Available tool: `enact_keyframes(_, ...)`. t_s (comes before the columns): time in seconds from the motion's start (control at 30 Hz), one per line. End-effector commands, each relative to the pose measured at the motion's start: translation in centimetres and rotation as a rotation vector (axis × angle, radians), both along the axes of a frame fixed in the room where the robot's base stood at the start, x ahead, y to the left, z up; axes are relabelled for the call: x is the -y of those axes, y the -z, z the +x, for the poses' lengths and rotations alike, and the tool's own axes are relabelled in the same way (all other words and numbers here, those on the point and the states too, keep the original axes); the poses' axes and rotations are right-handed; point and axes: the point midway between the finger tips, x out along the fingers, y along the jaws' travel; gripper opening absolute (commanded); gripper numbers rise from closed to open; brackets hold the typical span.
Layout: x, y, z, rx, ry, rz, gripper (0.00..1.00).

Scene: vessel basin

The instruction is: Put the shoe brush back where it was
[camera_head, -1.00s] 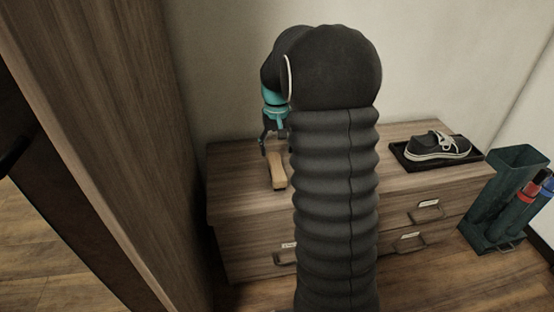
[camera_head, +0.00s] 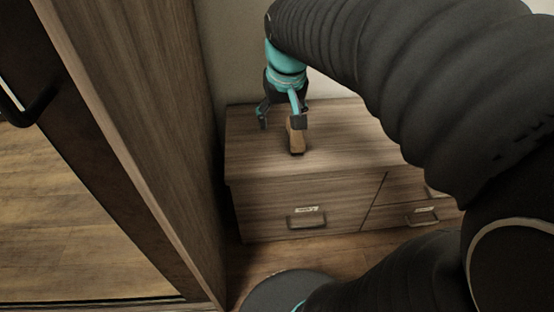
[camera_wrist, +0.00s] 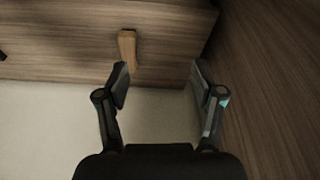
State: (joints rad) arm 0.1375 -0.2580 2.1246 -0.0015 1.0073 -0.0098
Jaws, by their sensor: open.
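The shoe brush (camera_head: 296,140) is a narrow light-wood piece on top of the low drawer cabinet (camera_head: 255,150), near its left end. It also shows in the wrist view (camera_wrist: 127,48), beyond the left fingertip and not between the fingers. Its bristles cannot be made out. My gripper (camera_head: 281,119) is open and empty, with its fingers pointing down beside the brush. In the head view the right finger overlaps the far part of the brush; I cannot tell whether they touch. The wrist view shows both fingers (camera_wrist: 160,83) spread apart.
A tall wooden cabinet side (camera_head: 140,130) stands close on the left, with a dark door and handle (camera_head: 22,105). The low cabinet has labelled drawers with handles (camera_head: 306,221). My arm hides its right part. The cabinet top around the brush looks clear.

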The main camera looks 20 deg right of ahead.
Motion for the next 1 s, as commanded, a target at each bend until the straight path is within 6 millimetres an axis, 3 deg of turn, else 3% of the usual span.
enact_keyframes(0.2, -2.9, -0.3, -6.3, 0.104, -0.059, -0.008, 0.68)
enact_keyframes(0.43, -4.7, 0.9, -11.2, 0.189, -0.108, -0.011, 0.68)
enact_keyframes(0.63, -5.0, 1.7, -13.0, 0.222, -0.126, -0.011, 0.68)
enact_keyframes(1.0, -5.1, 1.8, -13.2, 0.224, -0.127, -0.010, 0.68)
